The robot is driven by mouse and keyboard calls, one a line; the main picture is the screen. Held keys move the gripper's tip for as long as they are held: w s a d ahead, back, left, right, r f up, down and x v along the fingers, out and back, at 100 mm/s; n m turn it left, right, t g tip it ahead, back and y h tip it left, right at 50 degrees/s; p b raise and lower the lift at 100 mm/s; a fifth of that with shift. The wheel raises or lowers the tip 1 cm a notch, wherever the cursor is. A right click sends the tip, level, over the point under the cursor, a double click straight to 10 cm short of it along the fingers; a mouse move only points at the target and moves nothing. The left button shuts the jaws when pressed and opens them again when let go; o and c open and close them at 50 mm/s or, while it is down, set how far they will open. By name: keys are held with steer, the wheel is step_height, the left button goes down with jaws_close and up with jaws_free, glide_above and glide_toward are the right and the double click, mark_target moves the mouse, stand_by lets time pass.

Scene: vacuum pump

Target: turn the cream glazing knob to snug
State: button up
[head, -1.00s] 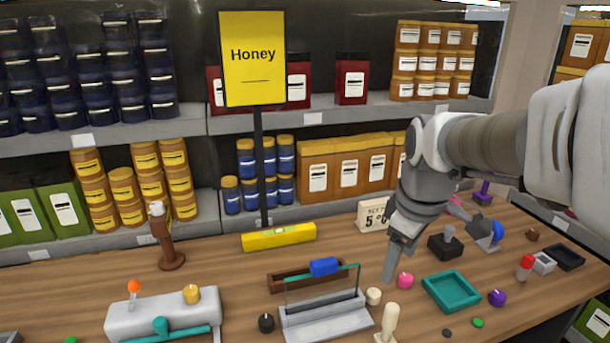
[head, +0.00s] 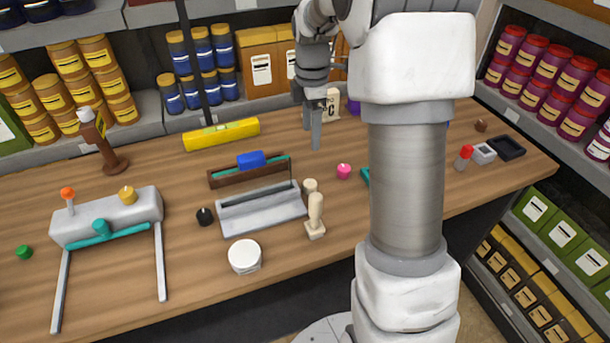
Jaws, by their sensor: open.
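A small cream knob (head: 310,186) is at the right end of a grey channel-shaped frame (head: 263,215), partly behind a cream-handled tool. A black knob (head: 205,216) is near the frame's left end. I cannot tell how tight the cream knob is. My gripper (head: 312,135) points down, open and empty, behind the cream knob and apart from it.
The cream-handled tool (head: 315,215) stands just in front of the cream knob. A pink knob (head: 344,171) is to its right. A brown tray with a blue block (head: 251,159) lies behind the frame. A white round lid (head: 244,256) is in front.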

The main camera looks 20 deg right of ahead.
mark_target(310, 183)
step_height(310, 183, down, 18)
steer(key=shift+r, duration=0.25)
stand_by(0.4)
jaws_close()
